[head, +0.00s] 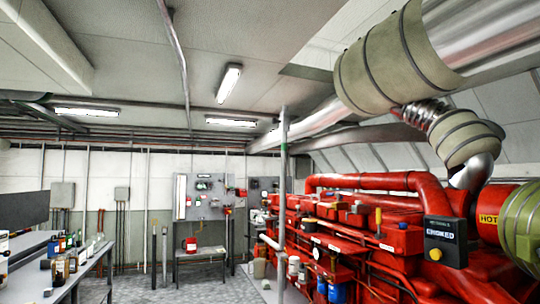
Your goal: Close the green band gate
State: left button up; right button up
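A grey vertical pipe (283,190) stands in the middle of the view, in front of the left end of the red engine. A green band (284,124) wraps it near its top. I cannot make out a gate or its handle clearly at this size, nor whether it is open or shut. A short pale pipe piece (270,242) slants towards the vertical pipe low down. Neither of my grippers is in view.
A large red engine (400,237) fills the right side, with wrapped exhaust pipes (395,62) above it. A workbench (88,262) with several bottles stands at the left. A small table (200,252) holds a red can (190,249) at the back. Open floor (140,285) lies between.

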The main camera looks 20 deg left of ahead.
aim_at(285, 108)
jog(key=u, duration=1.7)
jog(key=i, duration=3.45)
jog(key=z, duration=2.95)
